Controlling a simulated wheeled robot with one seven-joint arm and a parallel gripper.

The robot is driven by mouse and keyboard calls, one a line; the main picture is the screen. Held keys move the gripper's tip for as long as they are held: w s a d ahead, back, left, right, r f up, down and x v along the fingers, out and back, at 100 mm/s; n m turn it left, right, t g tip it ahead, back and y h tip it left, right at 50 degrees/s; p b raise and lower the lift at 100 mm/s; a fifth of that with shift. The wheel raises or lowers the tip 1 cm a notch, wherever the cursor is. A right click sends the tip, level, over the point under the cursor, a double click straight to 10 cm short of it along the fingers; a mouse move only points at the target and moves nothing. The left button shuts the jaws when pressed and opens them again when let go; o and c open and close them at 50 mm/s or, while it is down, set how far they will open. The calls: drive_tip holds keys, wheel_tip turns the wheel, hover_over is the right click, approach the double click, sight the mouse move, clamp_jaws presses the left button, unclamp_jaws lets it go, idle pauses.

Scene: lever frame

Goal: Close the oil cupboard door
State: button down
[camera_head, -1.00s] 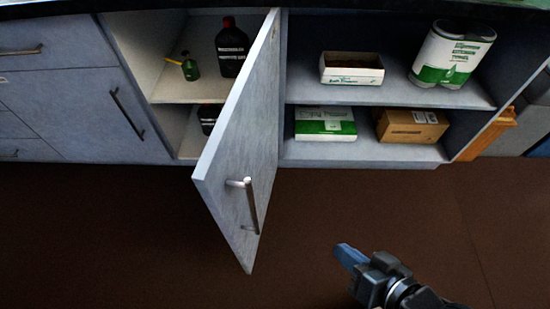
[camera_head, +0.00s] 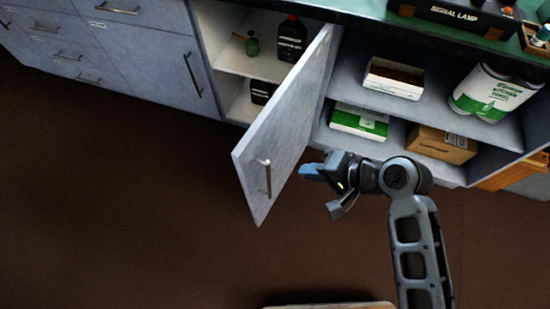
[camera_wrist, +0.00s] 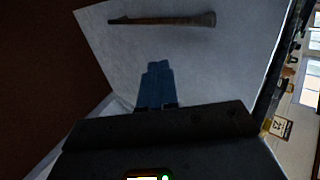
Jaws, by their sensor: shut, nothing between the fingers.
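The oil cupboard door (camera_head: 288,122) stands open, swung out from the cabinet, with a metal bar handle (camera_head: 266,177) near its free edge. Inside the cupboard (camera_head: 238,60) are dark bottles (camera_head: 291,40) and a small green bottle (camera_head: 252,45). My gripper (camera_head: 309,171) is shut and empty, with blue fingertips, just right of the door in the head view. In the wrist view my shut fingertips (camera_wrist: 158,82) point at the pale door panel (camera_wrist: 215,60), with the handle (camera_wrist: 165,19) beyond them. I cannot tell whether they touch the door.
Open shelves right of the door hold a white box (camera_head: 394,79), a green-and-white pack (camera_head: 360,121), a cardboard box (camera_head: 441,144) and kitchen towels (camera_head: 493,92). Closed drawers and doors (camera_head: 150,48) lie left.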

drive_tip(key=w+a+r+x, duration=0.1)
drive_tip(key=r+x, duration=0.1)
drive_tip(key=x, duration=0.9)
drive_tip(key=shift+a+p, duration=0.35)
drive_tip(key=shift+a, duration=0.05)
drive_tip(key=shift+w+a, duration=0.1)
